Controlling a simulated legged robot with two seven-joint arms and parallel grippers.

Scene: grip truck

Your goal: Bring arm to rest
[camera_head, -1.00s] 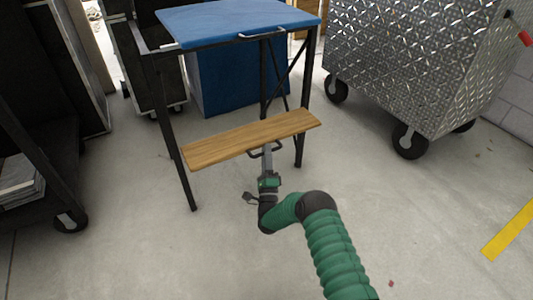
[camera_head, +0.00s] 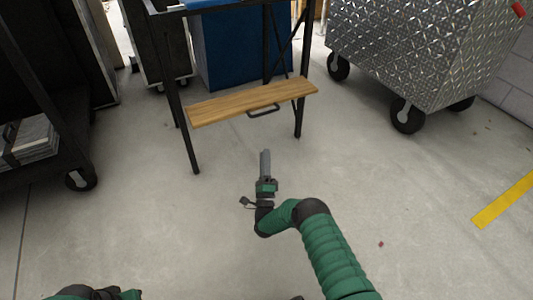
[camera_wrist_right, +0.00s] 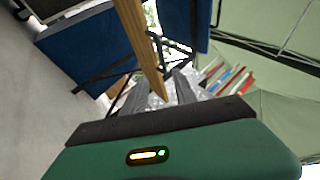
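My right arm (camera_head: 330,250) reaches up from the lower right in the head view. Its gripper (camera_head: 265,156) is over bare floor, in front of the wooden board and apart from the board's dark handle (camera_head: 263,110). In the right wrist view, the two fingers of the gripper (camera_wrist_right: 161,84) stand apart with a gap. The board shows beyond them, and nothing is held. A green and black part of my left arm (camera_head: 95,293) shows at the bottom left edge of the head view. The left gripper is not visible.
The wooden board (camera_head: 225,106) spans a black-framed stand (camera_head: 180,115) ahead. A diamond-plate metal cart (camera_head: 420,55) on casters is at right. A dark rack (camera_head: 45,175) is at left.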

